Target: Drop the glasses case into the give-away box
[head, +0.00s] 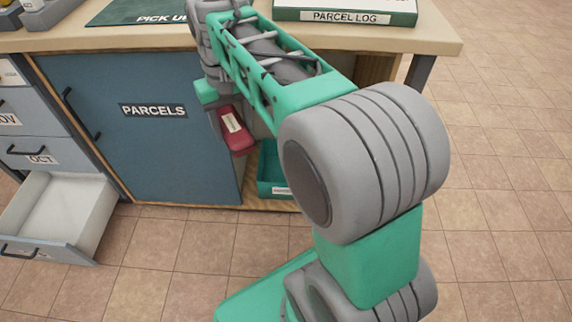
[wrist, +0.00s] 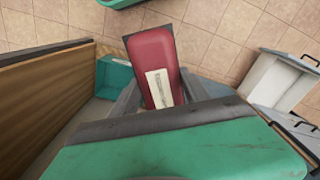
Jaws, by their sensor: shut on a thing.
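The glasses case (head: 232,128) is a red, rounded case with a pale label. My gripper (wrist: 158,98) is shut on it and holds it in the air in front of the cabinet; the case (wrist: 158,65) also shows in the wrist view. A teal box (head: 268,172) with a white label, too small to read, stands low in the open cabinet bay, to the right of and below the case in the head view. It is partly hidden behind my arm. In the wrist view the teal box (wrist: 116,76) is left of the case.
A blue panel marked PARCELS (head: 140,125) fronts the cabinet left of the open bay. A drawer (head: 62,205) stands pulled out at the left. The counter carries a PARCEL LOG binder (head: 345,12) and a dark mat (head: 140,12). The tiled floor at right is clear.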

